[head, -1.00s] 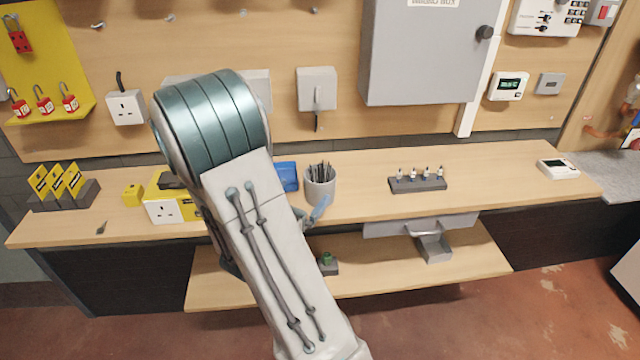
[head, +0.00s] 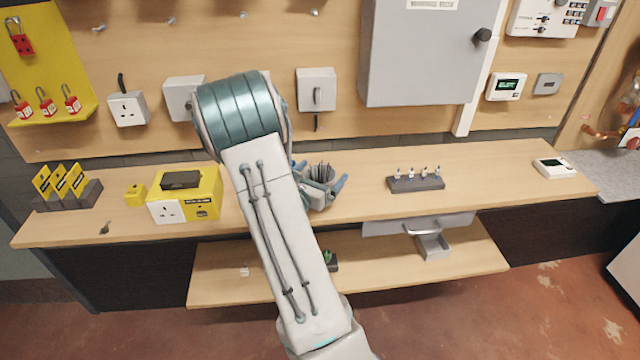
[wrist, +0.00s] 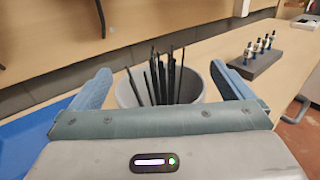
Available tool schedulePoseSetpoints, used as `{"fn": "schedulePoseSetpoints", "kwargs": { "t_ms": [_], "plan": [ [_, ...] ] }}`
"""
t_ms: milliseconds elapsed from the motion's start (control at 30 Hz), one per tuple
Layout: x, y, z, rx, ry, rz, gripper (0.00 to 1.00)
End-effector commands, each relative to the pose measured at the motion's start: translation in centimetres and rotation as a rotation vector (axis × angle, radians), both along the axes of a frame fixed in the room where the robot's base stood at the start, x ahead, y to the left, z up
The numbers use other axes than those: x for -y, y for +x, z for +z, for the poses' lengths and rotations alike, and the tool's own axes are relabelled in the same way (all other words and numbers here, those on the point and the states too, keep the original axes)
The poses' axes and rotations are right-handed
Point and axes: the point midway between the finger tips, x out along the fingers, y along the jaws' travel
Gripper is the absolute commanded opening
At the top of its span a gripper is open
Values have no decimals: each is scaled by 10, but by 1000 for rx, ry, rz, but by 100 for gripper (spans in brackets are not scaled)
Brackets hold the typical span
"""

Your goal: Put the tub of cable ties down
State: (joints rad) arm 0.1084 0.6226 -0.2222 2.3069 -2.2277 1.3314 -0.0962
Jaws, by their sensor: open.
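The tub of cable ties (head: 321,196) is a light grey round tub with several thin dark ties standing up in it. It stands on the wooden bench (head: 370,205), behind my arm's end. My gripper (head: 325,188) is around the tub, one finger at each side. In the wrist view the tub (wrist: 207,90) sits between the two blue fingers of my gripper (wrist: 165,92), which are spread wide. I see gaps between fingers and tub there. The tub's base is partly hidden by my gripper.
A blue item (wrist: 35,135) lies left of the tub. A yellow box (head: 208,190) with a socket stands to the left. The bench between tub and block is clear.

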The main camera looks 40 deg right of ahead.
Motion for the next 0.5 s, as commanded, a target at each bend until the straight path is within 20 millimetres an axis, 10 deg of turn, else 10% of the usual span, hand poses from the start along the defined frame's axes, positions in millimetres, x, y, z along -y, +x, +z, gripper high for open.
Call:
{"fn": "schedulePoseSetpoints", "kwargs": {
  "t_ms": [200,500],
  "plan": [
    [0,0,0,0,0,0,53],
    [0,0,1,1,-1,-1,48]
  ]
}}
